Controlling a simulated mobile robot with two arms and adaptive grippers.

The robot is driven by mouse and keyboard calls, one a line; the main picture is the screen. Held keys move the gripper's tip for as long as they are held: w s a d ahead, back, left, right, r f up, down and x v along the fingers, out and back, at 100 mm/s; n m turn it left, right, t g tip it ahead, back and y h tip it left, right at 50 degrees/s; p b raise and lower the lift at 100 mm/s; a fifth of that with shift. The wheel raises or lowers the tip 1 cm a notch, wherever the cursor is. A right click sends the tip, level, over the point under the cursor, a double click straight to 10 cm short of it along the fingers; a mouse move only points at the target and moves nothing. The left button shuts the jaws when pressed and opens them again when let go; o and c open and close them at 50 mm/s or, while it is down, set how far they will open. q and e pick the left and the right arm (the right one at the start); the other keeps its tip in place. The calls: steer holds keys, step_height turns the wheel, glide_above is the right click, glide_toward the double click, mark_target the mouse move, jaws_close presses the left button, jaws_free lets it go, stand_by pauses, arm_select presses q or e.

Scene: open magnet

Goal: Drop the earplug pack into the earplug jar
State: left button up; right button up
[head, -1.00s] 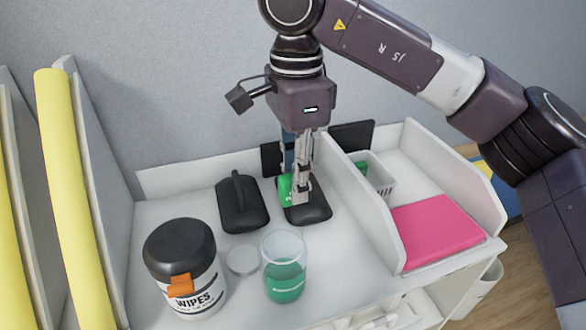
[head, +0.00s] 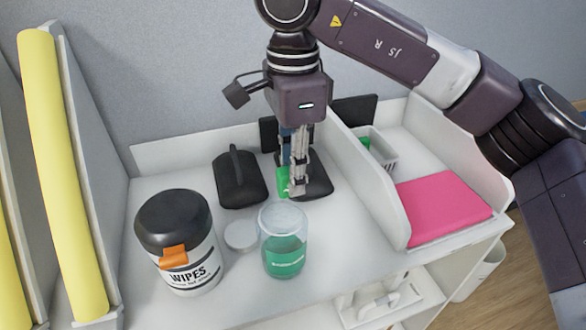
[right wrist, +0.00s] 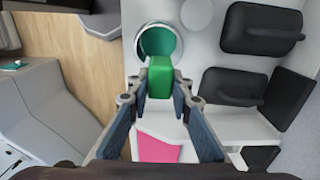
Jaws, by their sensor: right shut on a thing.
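My right gripper (head: 294,190) points down above the white counter and is shut on a small green earplug pack (head: 283,181). In the right wrist view the green pack (right wrist: 159,78) sits between the fingertips of my right gripper (right wrist: 160,90). The earplug jar (head: 284,242) is a clear open cup with a green lower part, standing just in front of the gripper. In the right wrist view the jar's round open mouth (right wrist: 160,42) lies beyond the pack, which overlaps its near edge. My left gripper is not in view.
A wipes tub (head: 178,240) stands left of the jar, with a round pale lid (head: 240,235) between them. Black holders (head: 239,182) are behind. A white divider (head: 372,185) rises on the right, beside a pink pad (head: 445,208) and a small basket (head: 380,150).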

steer(key=o, duration=0.9)
steer(key=shift+r, duration=0.1)
step_height(320, 180, up, 12)
